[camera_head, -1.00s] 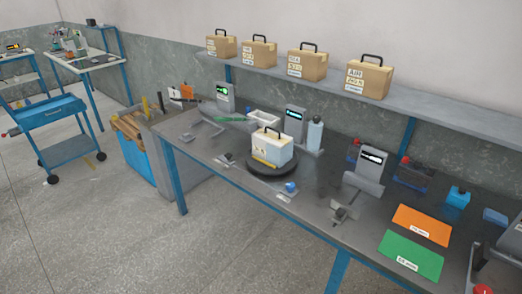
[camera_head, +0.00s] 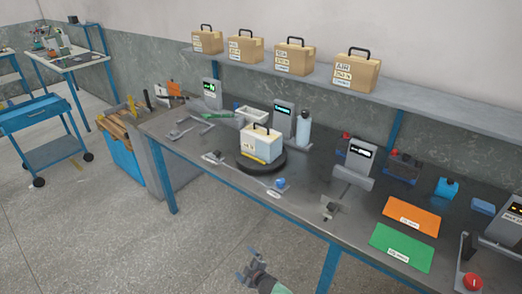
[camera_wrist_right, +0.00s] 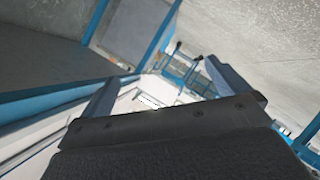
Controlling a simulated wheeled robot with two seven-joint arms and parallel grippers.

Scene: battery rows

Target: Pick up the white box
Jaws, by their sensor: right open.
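The white box (camera_head: 260,143) has a dark carry handle on top and a yellow strip along its lower front. It stands upright on a round black turntable (camera_head: 272,172) on the grey workbench. My right gripper (camera_head: 248,266) is at the bottom middle of the head view, in front of the bench edge and well apart from the box. Its fingers are spread and empty. In the right wrist view the two fingers of this gripper (camera_wrist_right: 160,85) are wide apart, with blurred bench frame and floor beyond. My left gripper is in no view.
Several tan boxes with handles (camera_head: 357,73) stand on the shelf above. A grey display unit (camera_head: 284,118) and a bottle (camera_head: 304,130) stand behind the white box. An orange sheet (camera_head: 412,215) and a green sheet (camera_head: 402,247) lie on the right. Open floor lies before the bench.

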